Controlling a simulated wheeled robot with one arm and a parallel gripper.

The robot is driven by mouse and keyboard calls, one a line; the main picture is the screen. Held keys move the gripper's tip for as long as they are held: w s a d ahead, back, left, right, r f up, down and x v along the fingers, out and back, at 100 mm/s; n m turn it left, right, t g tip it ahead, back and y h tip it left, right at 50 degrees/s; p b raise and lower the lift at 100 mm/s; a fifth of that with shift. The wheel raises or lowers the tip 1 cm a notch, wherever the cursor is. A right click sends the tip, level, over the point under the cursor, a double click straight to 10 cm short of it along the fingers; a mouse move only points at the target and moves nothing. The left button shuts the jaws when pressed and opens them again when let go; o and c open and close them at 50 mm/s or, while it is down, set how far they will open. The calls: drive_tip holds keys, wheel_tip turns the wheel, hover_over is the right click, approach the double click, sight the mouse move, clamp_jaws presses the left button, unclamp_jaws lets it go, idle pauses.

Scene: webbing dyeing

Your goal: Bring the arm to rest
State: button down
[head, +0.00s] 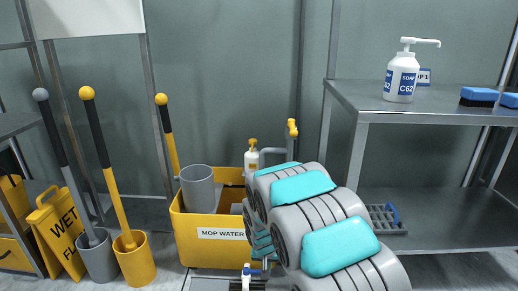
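My arm shows at the lower middle right of the head view as thick grey links with teal covers. They are bunched close together in front of the yellow mop bucket (212,255). I cannot make out my gripper or its fingers in this view. The arm links hide the right part of the bucket and some of the floor behind them.
A steel shelf unit (440,114) stands right, with a soap bottle (402,78) and blue sponges (479,96) on top. At left are a yellow wet-floor sign (62,232), a grey holder (98,262) and a yellow holder (136,266) with long-handled tools.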

drive_tip(key=s+d+r+g+p, duration=0.1)
drive_tip(key=s+d+r, duration=0.25)
drive_tip(key=r, duration=0.25)
drive_tip(key=s+d+r+p, duration=0.1)
drive_tip(key=s+d+r, duration=0.2)
drive_tip(key=s+r, duration=0.25)
drive_tip(key=s+d+r+g+p, duration=0.1)
drive_tip(key=s+d+r+p, duration=0.1)
drive_tip(key=s+r, duration=0.4)
drive_tip(key=s+d+r+n+g+p, duration=0.1)
drive_tip(key=s+r, duration=0.5)
drive_tip(key=s, duration=0.9)
drive_tip(key=s+d+r+g+p, duration=0.1)
drive_tip(key=s+d+r+p, duration=0.2)
drive_tip(key=s+r, duration=0.3)
drive_tip(key=s, duration=0.4)
drive_tip(key=shift+s+g+y+p, duration=0.3)
drive_tip(key=shift+s+g+y, duration=0.05)
drive_tip(key=shift+g+y, duration=0.05)
